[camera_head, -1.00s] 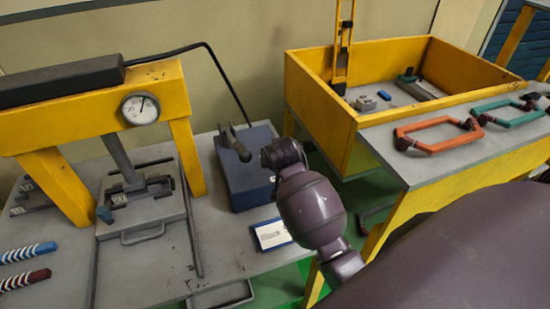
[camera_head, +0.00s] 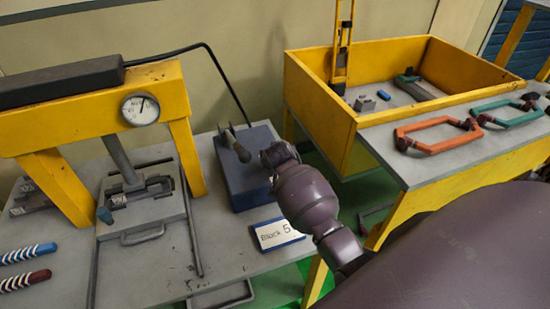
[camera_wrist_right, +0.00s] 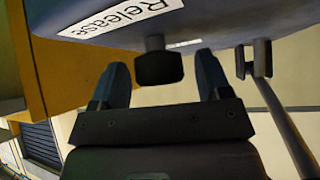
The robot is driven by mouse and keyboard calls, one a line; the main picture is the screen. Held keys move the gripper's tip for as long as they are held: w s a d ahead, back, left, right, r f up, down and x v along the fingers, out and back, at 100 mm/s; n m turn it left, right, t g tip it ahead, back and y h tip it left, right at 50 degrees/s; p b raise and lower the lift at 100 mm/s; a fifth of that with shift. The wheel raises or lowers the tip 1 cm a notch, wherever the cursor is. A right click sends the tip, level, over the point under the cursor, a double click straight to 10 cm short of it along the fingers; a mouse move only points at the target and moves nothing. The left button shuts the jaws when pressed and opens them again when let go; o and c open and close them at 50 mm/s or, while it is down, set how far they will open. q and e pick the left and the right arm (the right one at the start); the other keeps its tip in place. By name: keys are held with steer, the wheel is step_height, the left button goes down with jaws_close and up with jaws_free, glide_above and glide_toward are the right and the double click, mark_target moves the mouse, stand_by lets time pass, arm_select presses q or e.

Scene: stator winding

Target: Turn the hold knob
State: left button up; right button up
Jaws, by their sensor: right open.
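A dark knob (camera_wrist_right: 158,64) sticks out from the blue-grey control box in the right wrist view. A white label reading "Release" (camera_wrist_right: 118,17) is on the box beside it; no "Hold" label is readable. My right gripper (camera_wrist_right: 161,75) is open, with one finger on each side of the knob and a gap on both sides. In the head view the box (camera_head: 254,190) stands on the left table, and my right arm reaches to its right side, hiding the gripper and knob. My left gripper is out of view.
A lever (camera_head: 240,148) rises from the box, close to my right arm. A yellow press frame (camera_head: 100,100) with a gauge (camera_head: 140,109) stands left. A "Block 5" card (camera_head: 279,234) lies in front of the box. A yellow-walled bin (camera_head: 320,105) stands behind right.

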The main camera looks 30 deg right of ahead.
steer(key=shift+c, duration=0.2)
steer(key=c, duration=0.9)
